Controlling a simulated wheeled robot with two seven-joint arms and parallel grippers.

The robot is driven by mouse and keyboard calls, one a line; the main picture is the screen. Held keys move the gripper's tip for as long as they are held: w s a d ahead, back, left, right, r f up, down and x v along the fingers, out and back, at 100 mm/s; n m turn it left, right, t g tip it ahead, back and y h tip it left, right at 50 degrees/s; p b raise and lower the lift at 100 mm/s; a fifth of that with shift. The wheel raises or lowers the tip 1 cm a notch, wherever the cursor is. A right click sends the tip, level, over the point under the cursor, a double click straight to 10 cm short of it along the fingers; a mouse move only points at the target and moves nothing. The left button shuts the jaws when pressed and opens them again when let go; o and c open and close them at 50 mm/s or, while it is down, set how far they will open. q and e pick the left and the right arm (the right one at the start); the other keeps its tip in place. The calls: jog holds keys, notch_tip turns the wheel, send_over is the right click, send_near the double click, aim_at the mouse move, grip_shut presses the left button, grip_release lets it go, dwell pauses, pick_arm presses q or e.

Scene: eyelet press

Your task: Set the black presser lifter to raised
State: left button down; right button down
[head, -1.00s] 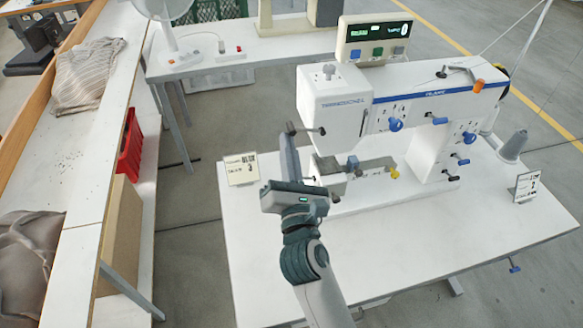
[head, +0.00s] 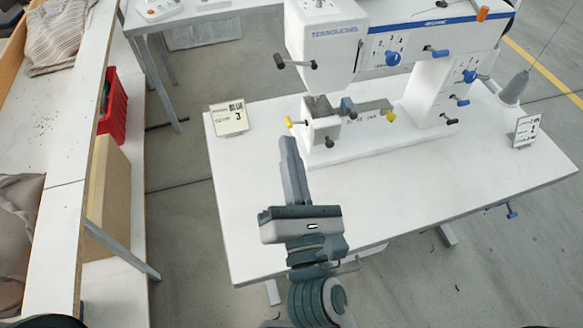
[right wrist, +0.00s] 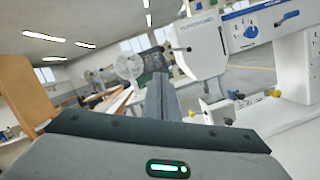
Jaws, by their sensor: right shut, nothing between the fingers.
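The black presser lifter (head: 296,63) is a thin bar with dark ends at the left side of the white machine head (head: 330,42). It lies roughly level, its outer end pointing left. My right gripper (head: 288,141) is shut and empty. Its fingers point up the picture, below the lifter and clear of it, near the yellow-tipped lever (head: 288,122). In the right wrist view the shut fingers (right wrist: 160,82) stand left of the machine head (right wrist: 198,45). My left gripper is not in view.
The white table (head: 400,185) has free room in front of the machine. A label card (head: 229,119) stands at its left and another card (head: 527,130) at its right. Blue knobs (head: 392,57) sit on the machine front. A grey thread cone (head: 514,88) stands at the right.

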jog(key=shift+v, duration=0.95)
